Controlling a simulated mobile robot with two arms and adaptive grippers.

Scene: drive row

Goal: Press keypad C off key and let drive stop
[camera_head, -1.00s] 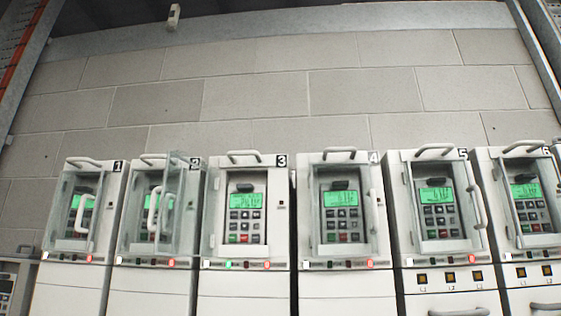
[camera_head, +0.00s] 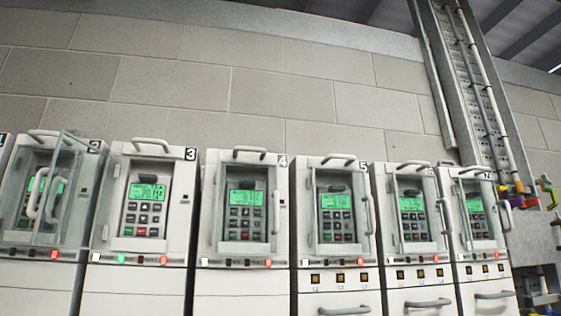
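A row of white drive cabinets stands along the wall, with black numbers at their tops. Each has a keypad with a green screen and small keys; no letter C is readable. The keypad on drive 3 (camera_head: 145,205) shows red and green keys at its bottom, and a green lamp (camera_head: 121,258) is lit below it. The keypads on drive 4 (camera_head: 246,212) and drive 5 (camera_head: 337,215) sit in framed windows with handles. The clear door on drive 2 (camera_head: 62,190) looks swung partly open. Neither of my grippers is in view.
Drawer-like panels with handles (camera_head: 345,311) are below the cabinets at right. A metal cable ladder (camera_head: 470,90) rises at the right, with coloured fittings (camera_head: 525,195) beside it. The grey block wall above the cabinets is bare.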

